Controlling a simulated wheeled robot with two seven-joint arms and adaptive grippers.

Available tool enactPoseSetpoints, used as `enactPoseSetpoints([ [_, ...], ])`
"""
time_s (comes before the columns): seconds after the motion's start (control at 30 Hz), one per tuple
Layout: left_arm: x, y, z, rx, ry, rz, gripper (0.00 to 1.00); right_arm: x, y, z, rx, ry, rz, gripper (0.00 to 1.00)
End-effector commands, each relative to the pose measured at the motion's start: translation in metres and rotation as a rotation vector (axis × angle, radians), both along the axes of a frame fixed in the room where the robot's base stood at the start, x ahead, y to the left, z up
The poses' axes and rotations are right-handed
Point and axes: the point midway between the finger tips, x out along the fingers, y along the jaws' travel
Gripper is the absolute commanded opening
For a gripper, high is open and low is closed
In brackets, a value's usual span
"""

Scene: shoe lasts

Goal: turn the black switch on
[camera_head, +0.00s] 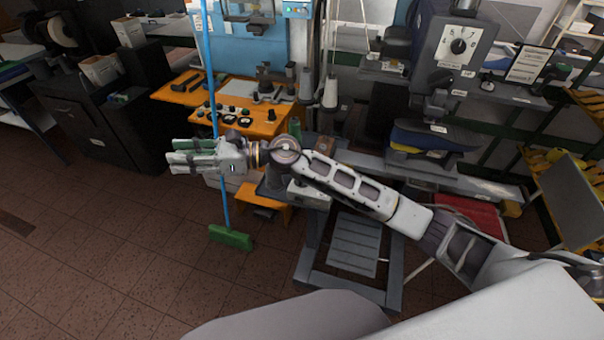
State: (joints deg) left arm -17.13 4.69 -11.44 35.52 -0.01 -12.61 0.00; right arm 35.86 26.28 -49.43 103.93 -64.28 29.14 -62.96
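My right arm comes in from the right and stretches left across the picture. Its gripper (178,156) points left, in front of the orange workbench and a blue broom handle. Its two green-padded fingers look parallel and spread, with nothing seen between them. A black knob (458,46) sits on a white dial on the grey machine (440,65) at the upper right. It is the clearest black switch-like part, but I cannot tell if it is the named switch or how it is set. The gripper is far to its left. My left gripper is not in view.
The orange workbench (262,128) holds several small black parts and tools. A blue-handled broom with a green head (231,237) stands in front. A dark cabinet (105,120) is at the left. A grey metal frame (353,245) stands below my arm. The tiled floor (90,250) at lower left is clear.

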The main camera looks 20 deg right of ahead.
Motion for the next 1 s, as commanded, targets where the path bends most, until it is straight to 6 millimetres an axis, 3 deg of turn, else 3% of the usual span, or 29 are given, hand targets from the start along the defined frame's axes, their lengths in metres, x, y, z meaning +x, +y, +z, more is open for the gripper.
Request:
enactPoseSetpoints([
  [0.23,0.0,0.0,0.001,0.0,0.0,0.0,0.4,-0.005,-0.005,-0.04,-0.289,-0.262,0.15,0.31],
  [0.47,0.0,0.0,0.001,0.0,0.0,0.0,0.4,0.003,-0.034,-0.081,-0.562,-0.466,0.294,0.31],
  [0.77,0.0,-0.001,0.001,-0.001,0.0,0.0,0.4,0.031,-0.106,-0.12,-0.927,-0.661,0.494,0.31],
  [1.0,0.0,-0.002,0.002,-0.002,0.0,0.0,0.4,0.06,-0.186,-0.131,-1.22,-0.744,0.661,0.31],
])
